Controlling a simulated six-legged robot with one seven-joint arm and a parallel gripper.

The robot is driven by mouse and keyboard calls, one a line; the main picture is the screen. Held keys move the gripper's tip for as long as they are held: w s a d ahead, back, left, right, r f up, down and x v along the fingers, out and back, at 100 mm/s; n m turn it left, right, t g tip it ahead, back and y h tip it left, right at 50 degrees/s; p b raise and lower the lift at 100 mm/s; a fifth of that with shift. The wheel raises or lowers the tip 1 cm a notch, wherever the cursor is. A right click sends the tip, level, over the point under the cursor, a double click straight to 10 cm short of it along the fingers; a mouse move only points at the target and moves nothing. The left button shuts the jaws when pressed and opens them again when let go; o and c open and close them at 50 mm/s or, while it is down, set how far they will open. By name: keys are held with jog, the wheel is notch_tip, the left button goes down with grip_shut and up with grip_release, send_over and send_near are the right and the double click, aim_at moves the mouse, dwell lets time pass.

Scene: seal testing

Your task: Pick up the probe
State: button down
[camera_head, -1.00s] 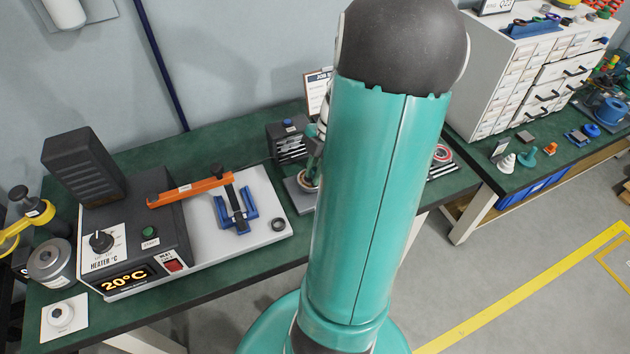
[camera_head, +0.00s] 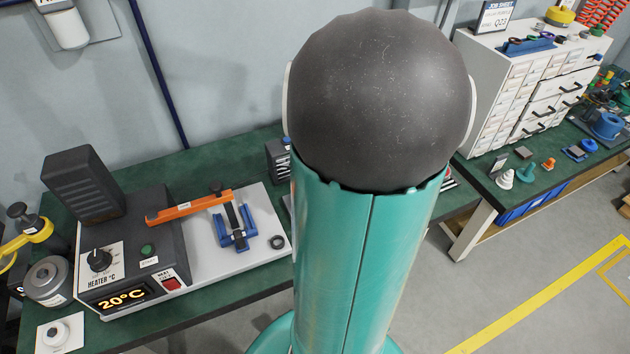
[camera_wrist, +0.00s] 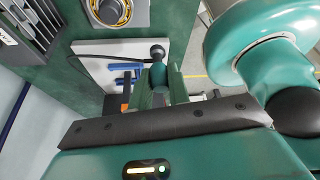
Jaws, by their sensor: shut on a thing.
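My gripper (camera_wrist: 158,88) shows in the wrist view, its teal fingers close together around a thing. I take this for the probe (camera_wrist: 157,52), a small dark round-ended piece just past the fingertips. A thin black line like a cable runs left from it. The fingers hide most of its body. Below it in the picture lies a white plate (camera_wrist: 95,52); I cannot tell how large the gap is. In the head view my own arm hides the gripper and the probe.
The heater unit (camera_head: 130,250) with its white plate (camera_head: 262,205), orange lever (camera_head: 190,207) and blue cradle (camera_head: 232,228) stands on the green bench. A grey ring (camera_head: 277,242) lies on the plate. A grey fixture with a brass ring (camera_wrist: 110,12) is close by. A drawer cabinet (camera_head: 525,85) stands right.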

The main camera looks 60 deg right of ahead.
jog(key=s+a+r, duration=0.5)
jog(key=s+a, duration=0.1)
jog(key=a, duration=0.1)
jog(key=shift+s+a, duration=0.15)
jog(key=shift+a, duration=0.15)
